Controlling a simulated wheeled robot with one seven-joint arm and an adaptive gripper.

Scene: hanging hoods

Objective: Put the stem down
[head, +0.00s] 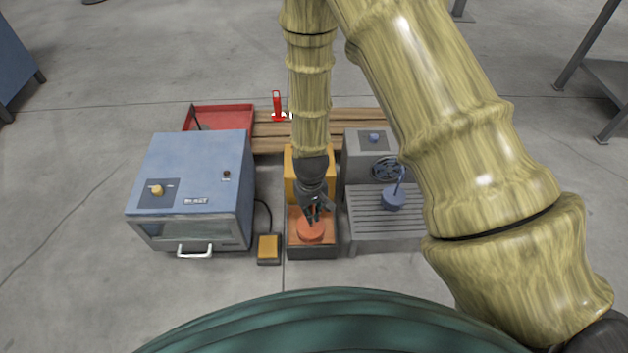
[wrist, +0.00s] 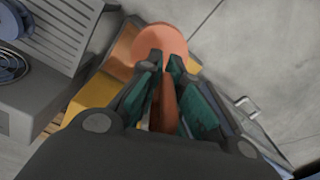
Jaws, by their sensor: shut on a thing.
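An orange stem with a round disc base (head: 311,232) is in my gripper (head: 313,214). In the wrist view, its shaft (wrist: 164,108) runs between the two dark green finger pads, and its disc (wrist: 160,42) lies beyond the fingertips. My gripper (wrist: 166,62) is shut on the shaft. The disc is over or on the orange-topped station (head: 296,215); I cannot tell whether it touches. A blue stem (head: 394,199) with a disc base stands upright on a grey slatted bench (head: 405,226) to the right. A red one (head: 278,105) stands on wooden slats (head: 345,114) behind.
A blue cabinet marked "BLAST" (head: 192,180) stands left, with a white handle (head: 195,252) in front. A yellow pedal (head: 268,247) lies on the floor beside the orange-topped station. A red tray (head: 222,117) is behind the cabinet. A grey box with a fan (head: 386,168) backs the slatted bench.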

